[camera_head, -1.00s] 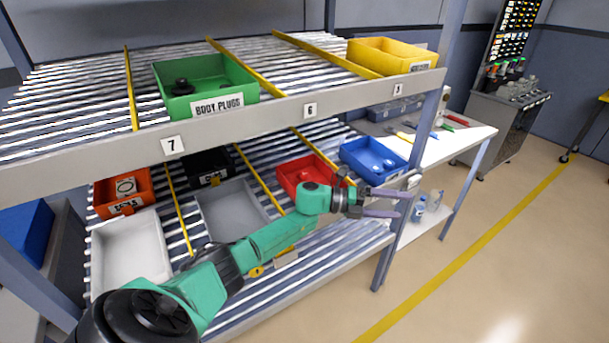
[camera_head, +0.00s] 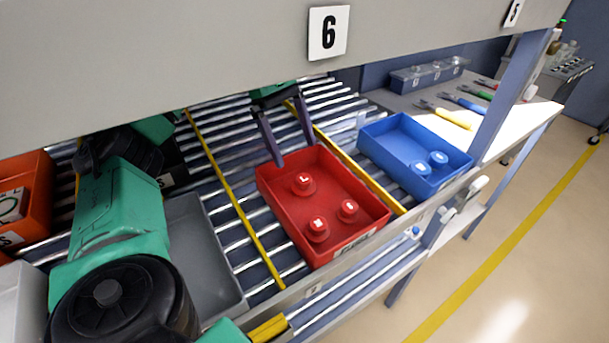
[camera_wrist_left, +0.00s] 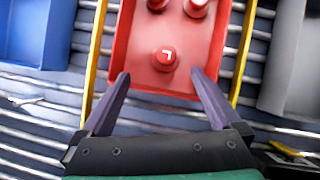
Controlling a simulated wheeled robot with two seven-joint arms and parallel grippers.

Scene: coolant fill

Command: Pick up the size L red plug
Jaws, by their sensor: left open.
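The size L red plug (camera_head: 303,184) stands in the red bin (camera_head: 372,205), marked with a white L. It is the plug closest to the bin's back wall. In the left wrist view the L plug (camera_wrist_left: 164,58) sits just ahead of the fingers and between their lines. My left gripper (camera_head: 289,140) is open and empty at the back edge of the red bin, with its purple fingers apart. In the left wrist view the open gripper (camera_wrist_left: 162,80) shows a finger on each side of the bin's near end. Two other red plugs (camera_head: 317,229) (camera_head: 347,209) stand in the bin. My right gripper is not in view.
A blue bin (camera_head: 400,150) with blue plugs is on the right, past a yellow divider (camera_head: 345,155). A grey bin (camera_head: 195,240) is on the left. The upper shelf's front beam (camera_head: 200,60) hangs over the roller shelf. Pliers (camera_head: 445,115) lie on a white table.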

